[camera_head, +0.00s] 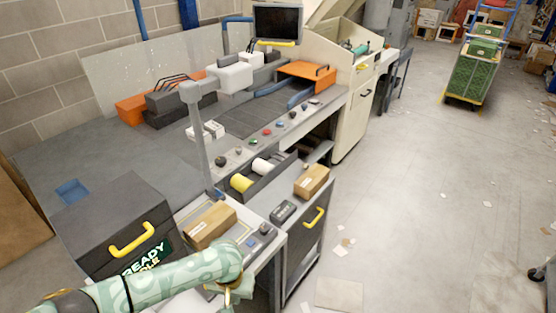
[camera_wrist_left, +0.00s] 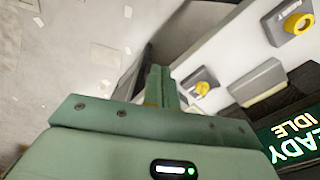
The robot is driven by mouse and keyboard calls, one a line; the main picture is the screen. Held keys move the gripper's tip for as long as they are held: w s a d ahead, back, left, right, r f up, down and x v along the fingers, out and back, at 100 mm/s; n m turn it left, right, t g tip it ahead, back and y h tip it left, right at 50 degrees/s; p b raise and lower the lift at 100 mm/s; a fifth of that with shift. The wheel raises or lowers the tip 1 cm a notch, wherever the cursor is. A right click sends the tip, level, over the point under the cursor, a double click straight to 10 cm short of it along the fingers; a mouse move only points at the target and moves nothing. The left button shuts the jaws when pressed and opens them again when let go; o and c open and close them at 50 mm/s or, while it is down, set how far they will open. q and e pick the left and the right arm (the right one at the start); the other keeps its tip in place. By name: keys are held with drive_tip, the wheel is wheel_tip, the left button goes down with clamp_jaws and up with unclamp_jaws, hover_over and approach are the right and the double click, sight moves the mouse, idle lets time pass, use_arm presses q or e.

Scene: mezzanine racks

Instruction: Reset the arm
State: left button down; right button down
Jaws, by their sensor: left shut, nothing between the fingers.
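My left arm reaches in from the bottom left in the head view, patterned pale green. My left gripper (camera_head: 230,298) hangs at its end, low in the picture and partly cut off by the bottom edge. In the left wrist view the gripper's green fingers (camera_wrist_left: 160,84) are together with nothing between them. The fingers point toward the grey floor and the side of a light panel. My right gripper shows in neither view.
A dark box with a yellow handle (camera_head: 131,239) and a READY IDLE display (camera_head: 148,262) is close behind my left arm. Cardboard boxes (camera_head: 208,225) (camera_head: 312,181) lie on the nearby worktops. The panel has yellow knobs (camera_wrist_left: 297,23). Open floor (camera_head: 430,190) lies right.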

use_arm(q)
drive_tip(key=s+a+f+t+b, duration=0.15)
drive_tip(key=s+f+b, duration=0.25)
drive_tip(key=f, duration=0.6)
drive_tip(key=s+a+f+h+b, duration=0.1)
drive_tip(key=s+a+f+b, duration=0.2)
drive_tip(key=f, duration=0.7)
drive_tip(key=s+a+f+b, duration=0.1)
drive_tip(key=s+f+b, duration=0.35)
drive_tip(key=f, duration=0.55)
drive_tip(key=s+a+f+b, duration=0.2)
drive_tip(key=s+f, duration=0.2)
drive_tip(key=s, duration=0.5)
drive_tip(key=s+a+f+m+b, duration=0.1)
drive_tip(key=s+a+f+b, duration=0.2)
drive_tip(key=s+f, duration=0.2)
drive_tip(key=s+a+f+m+y+b, duration=0.1)
drive_tip(key=s+f, duration=0.4)
drive_tip(key=s, duration=0.7)
drive_tip(key=shift+s+a+f+g+b, duration=0.25)
drive_tip(key=shift+a+g+b, duration=0.2)
drive_tip(key=shift+a+b, duration=0.6)
drive_tip(key=shift+a, duration=0.25)
